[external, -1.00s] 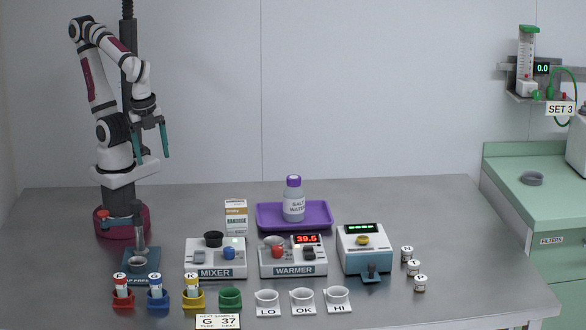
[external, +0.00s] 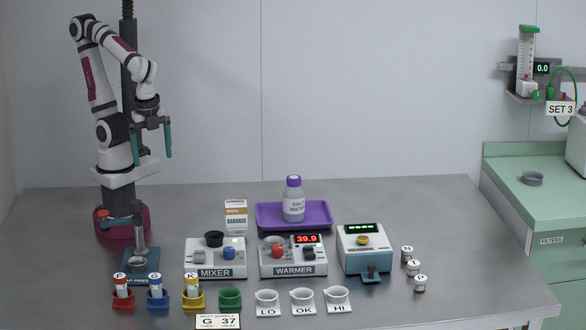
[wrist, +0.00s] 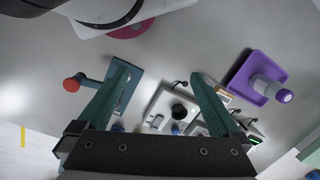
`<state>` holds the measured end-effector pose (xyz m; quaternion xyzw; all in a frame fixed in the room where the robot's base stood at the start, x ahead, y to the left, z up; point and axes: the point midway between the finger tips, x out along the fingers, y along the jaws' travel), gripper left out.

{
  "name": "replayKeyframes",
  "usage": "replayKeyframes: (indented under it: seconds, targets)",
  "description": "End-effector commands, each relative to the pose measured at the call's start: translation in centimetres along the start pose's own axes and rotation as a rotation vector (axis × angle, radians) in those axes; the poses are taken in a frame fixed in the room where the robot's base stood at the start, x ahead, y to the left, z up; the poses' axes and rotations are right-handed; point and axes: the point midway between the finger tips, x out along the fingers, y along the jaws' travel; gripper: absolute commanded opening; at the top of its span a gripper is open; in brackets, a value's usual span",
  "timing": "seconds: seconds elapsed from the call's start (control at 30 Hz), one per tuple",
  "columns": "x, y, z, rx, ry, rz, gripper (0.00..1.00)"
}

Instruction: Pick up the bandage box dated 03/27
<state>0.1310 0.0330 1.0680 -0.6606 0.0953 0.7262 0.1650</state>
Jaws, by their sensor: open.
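A white and tan bandage box (external: 236,217) stands upright on the steel table, behind the mixer and left of the purple tray. Its printing is too small for me to read a date. In the wrist view, part of the box (wrist: 225,98) shows just beside my right finger. My gripper (external: 154,151) is open and empty, high above the table at the left, well above and left of the box. Its two teal fingers also show spread apart in the wrist view (wrist: 158,72).
The purple tray (external: 322,221) holds a salt water bottle (external: 293,203). The mixer (external: 216,271) and warmer (external: 293,268) stand in front of the box. The cap press (external: 141,261) stands at the left. Cups and capped tubes line the front. The table behind the box is clear.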

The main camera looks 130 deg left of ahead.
Motion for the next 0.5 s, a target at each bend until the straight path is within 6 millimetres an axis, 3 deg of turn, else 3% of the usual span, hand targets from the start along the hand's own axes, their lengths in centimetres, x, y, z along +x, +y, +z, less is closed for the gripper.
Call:
replayKeyframes:
  seconds: [0.07,0.17,0.27,0.3,0.4,0.5]
  targets:
    - [0.4,-0.5,-0.8,-0.263,-0.075,0.151,1.00]
    - [1.6,-2.9,-3.4,-0.801,-0.192,0.468,1.00]
    - [4.0,-8.0,-5.4,-1.343,-0.289,0.826,1.00]
    - [5.3,-10.5,-5.6,-1.535,-0.318,0.972,1.00]
    - [8.9,-16.4,-4.4,-1.916,-0.361,1.312,1.00]
    - [11.8,-20.2,-2.4,-2.141,-0.374,1.565,1.00]
